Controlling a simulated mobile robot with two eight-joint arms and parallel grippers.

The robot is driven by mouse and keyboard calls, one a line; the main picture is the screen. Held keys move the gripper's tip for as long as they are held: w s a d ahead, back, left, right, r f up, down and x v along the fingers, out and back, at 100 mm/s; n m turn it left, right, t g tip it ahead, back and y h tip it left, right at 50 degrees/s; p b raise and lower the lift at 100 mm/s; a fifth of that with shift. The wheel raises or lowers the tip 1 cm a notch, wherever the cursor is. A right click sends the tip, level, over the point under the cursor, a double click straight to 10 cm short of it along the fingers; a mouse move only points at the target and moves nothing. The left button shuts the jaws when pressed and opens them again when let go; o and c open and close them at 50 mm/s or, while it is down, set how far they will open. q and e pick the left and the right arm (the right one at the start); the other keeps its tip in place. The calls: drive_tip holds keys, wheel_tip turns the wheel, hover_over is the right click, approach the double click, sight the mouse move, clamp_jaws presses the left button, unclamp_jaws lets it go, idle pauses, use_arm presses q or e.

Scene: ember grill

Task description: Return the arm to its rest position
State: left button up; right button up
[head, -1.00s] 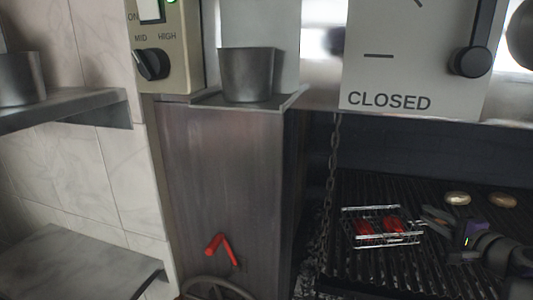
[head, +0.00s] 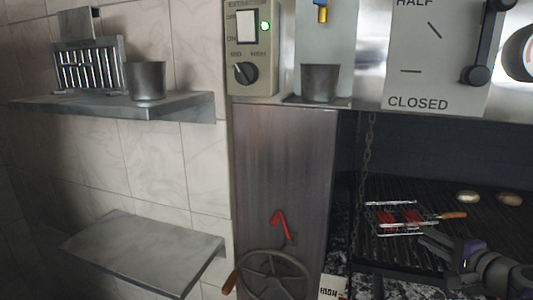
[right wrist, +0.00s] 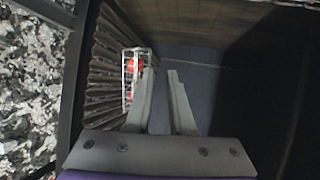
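My right gripper (head: 432,245) reaches in from the right over the front of the grill grate (head: 385,247). In the right wrist view its two fingers (right wrist: 161,75) stand apart with nothing between them. A wire grill basket (head: 401,231) with red food (head: 412,216) inside lies on the grate just beyond the gripper. Its wooden handle (head: 453,215) points right and is free of the fingers. The basket also shows in the right wrist view (right wrist: 128,88), partly hidden behind a finger. My left gripper is not in view.
Wall shelves (head: 150,252) stand at the left. A lever panel (head: 437,70) reading CLOSED is above the grill.

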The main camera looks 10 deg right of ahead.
drive_tip(key=s+a+f+n+g+y, duration=0.1)
drive_tip(key=s+a+f+n+g, duration=0.2)
drive_tip(key=a+f, duration=0.65)
drive_tip(key=a+f+n+g+y, duration=0.25)
drive_tip(key=a+f+n, duration=0.35)
drive_tip(key=a, duration=0.6)
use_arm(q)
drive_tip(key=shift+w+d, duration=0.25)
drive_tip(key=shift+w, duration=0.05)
use_arm(e)
drive_tip(key=s+a+f+n+g+h, duration=0.3)
drive_tip(key=s+a+f+n+g, duration=0.1)
drive_tip(key=s+a+f+n, duration=0.3)
drive_tip(key=s+f+n, duration=0.2)
drive_tip(key=s+f, duration=0.2)
drive_tip(key=s, duration=0.1)
drive_tip(key=shift+s+a+f+h, duration=0.3)
drive_tip(key=shift+a+h, duration=0.05)
